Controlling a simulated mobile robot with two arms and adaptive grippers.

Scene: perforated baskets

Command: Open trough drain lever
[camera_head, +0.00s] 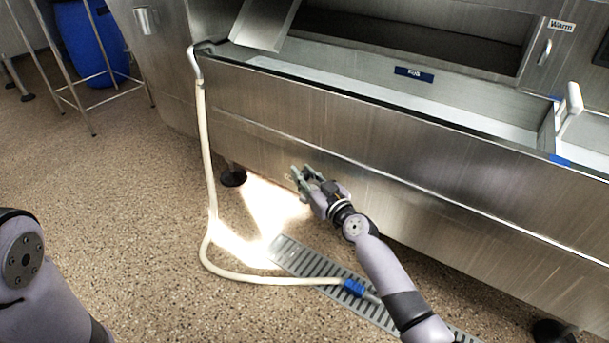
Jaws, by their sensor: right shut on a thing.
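The long stainless steel trough (330,75) runs across the upper picture, with a white inside and a dark rim. My right gripper (300,177) is low in front of the trough's front wall, near its lower edge. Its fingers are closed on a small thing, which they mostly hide. By its place this may be the drain lever, but I cannot make out its shape or how far it is turned. Of my left arm only a link shows at the lower left; its gripper is out of view.
A cream hose (207,150) hangs at the trough's left end and runs over the floor to a blue fitting (353,287). A floor drain grate (310,262) lies below my right arm. A white handle (571,103) stands at the right. A blue barrel (88,42) stands back left.

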